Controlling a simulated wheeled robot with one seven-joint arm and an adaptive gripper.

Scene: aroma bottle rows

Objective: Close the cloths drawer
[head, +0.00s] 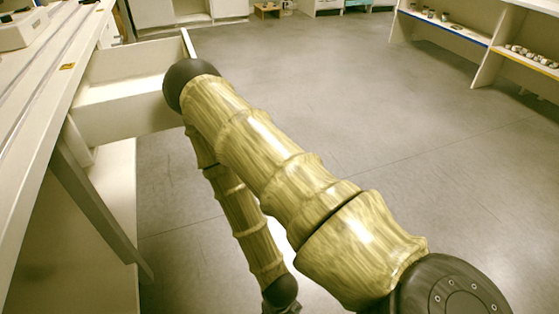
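An open white drawer (122,119) sticks out to the right from under the long counter at the left. Its near side, part of its inside and the top of its front panel (188,43) show. I see no cloths in the visible part, and no label says whether it is the cloths drawer. My arm's black elbow covers part of the drawer's right end; I cannot tell whether they touch. My forearm runs down from there to a dark wrist at the bottom edge. My gripper's fingers are outside the picture.
The white counter (32,95) has a small yellow label (67,66) on its edge. A slanted leg (100,208) stands below the drawer. Shelves (470,40) with small items stand at the upper right. The grey floor (330,90) between is clear.

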